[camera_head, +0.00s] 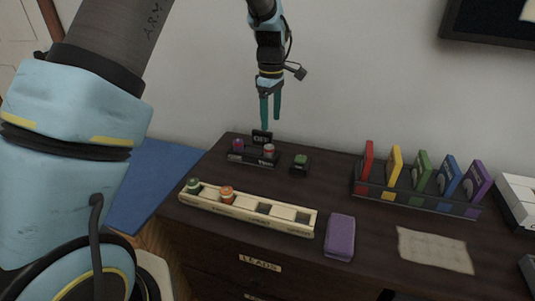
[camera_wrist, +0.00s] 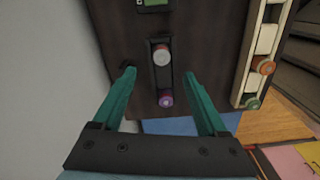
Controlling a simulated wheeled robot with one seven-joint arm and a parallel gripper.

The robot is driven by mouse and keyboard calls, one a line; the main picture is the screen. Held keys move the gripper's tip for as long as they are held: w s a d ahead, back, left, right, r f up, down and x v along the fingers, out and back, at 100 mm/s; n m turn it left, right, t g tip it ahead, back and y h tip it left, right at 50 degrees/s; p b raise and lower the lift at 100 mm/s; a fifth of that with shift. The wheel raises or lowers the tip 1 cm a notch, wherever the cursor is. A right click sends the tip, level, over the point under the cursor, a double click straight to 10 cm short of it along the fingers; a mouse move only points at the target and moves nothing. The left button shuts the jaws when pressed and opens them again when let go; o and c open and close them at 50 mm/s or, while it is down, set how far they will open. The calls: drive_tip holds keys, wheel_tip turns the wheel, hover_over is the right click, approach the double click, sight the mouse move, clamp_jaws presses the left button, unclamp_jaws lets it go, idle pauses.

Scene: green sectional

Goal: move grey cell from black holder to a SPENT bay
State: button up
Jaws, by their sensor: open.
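The black holder (camera_head: 252,159) stands at the back left of the dark cabinet top, with two cells upright in it. The grey cell (camera_head: 269,149), pale on top with a reddish side, is in its right end. A purple cell (camera_head: 238,145) is in its left end. In the wrist view the grey cell (camera_wrist: 162,56) and purple cell (camera_wrist: 165,98) lie between the finger lines. My gripper (camera_head: 270,110) is open and empty, above the holder, fingers down. The cream tray (camera_head: 240,210) holds a green cell (camera_head: 193,186) and an orange cell (camera_head: 227,193) at left; two dark bays at right look empty. Its labels are unreadable.
A purple block (camera_head: 340,236) lies by the tray's right end. A rack of coloured cards (camera_head: 415,200) stands further right, behind a paper sheet (camera_head: 434,249).

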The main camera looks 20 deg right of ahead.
hover_over(269, 146)
drive_tip(key=f, duration=0.4)
drive_tip(key=shift+s+d+f+p, duration=0.1)
drive_tip(key=shift+d+p, duration=0.1)
drive_tip(key=shift+p, duration=0.1)
drive_tip(key=shift+a+f+p, duration=0.2)
drive_tip(key=shift+f+p, duration=0.7)
drive_tip(key=shift+f, duration=1.7)
clamp_jaws()
